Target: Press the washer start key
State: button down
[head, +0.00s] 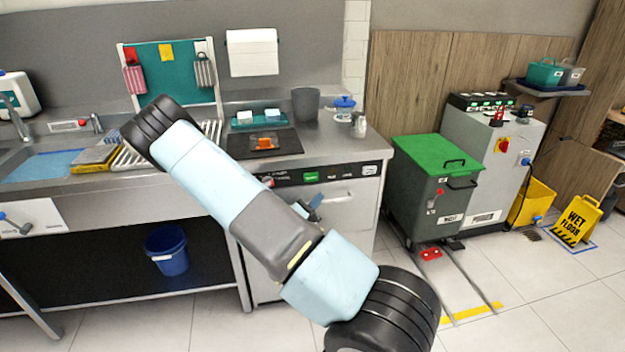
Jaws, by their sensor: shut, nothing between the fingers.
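The washer is the grey under-counter machine (343,215), with a dark control strip (340,171) along its top front edge. A lit green key (311,176) sits on that strip with pale keys to its right; I cannot read which is start. My arm crosses in front of the washer and hides its left part. A small dark and blue piece, which looks like part of my gripper (315,203), shows just past the arm's edge, below the green key. Most of it is hidden, and I cannot tell whether it touches the washer.
The counter above holds a dark mat (280,147) with an orange item, a grey cup (305,105) and a blue-lidded jar (344,106). A green-lidded bin (438,185) stands to the right. A wet-floor sign (577,220) is farther right. A blue bucket (167,250) sits under the counter.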

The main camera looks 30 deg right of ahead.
jog(key=shift+w, duration=0.1)
send_near(317, 176)
jog(key=shift+s+d+x, duration=0.1)
jog(key=shift+s+x, duration=0.1)
jog(key=shift+x, duration=0.95)
jog(key=shift+s+d+x, duration=0.1)
jog(key=shift+s+x, duration=0.1)
jog(key=shift+x, duration=0.95)
jog(key=shift+w+r, duration=0.1)
dwell(0.4)
jog(key=shift+w+d, duration=0.15)
jog(key=shift+w, duration=0.15)
jog(key=shift+w+d, duration=0.15)
jog(key=shift+w, duration=0.35)
dwell(0.9)
jog(key=shift+s, duration=0.15)
jog(key=shift+s+a, duration=0.3)
jog(key=shift+s, duration=0.45)
jog(key=shift+s+a, duration=0.2)
jog(key=shift+s, duration=0.6)
jog(key=shift+s+a, duration=0.25)
jog(key=shift+s, duration=0.55)
jog(key=shift+s+a, duration=0.2)
jog(key=shift+s, duration=0.6)
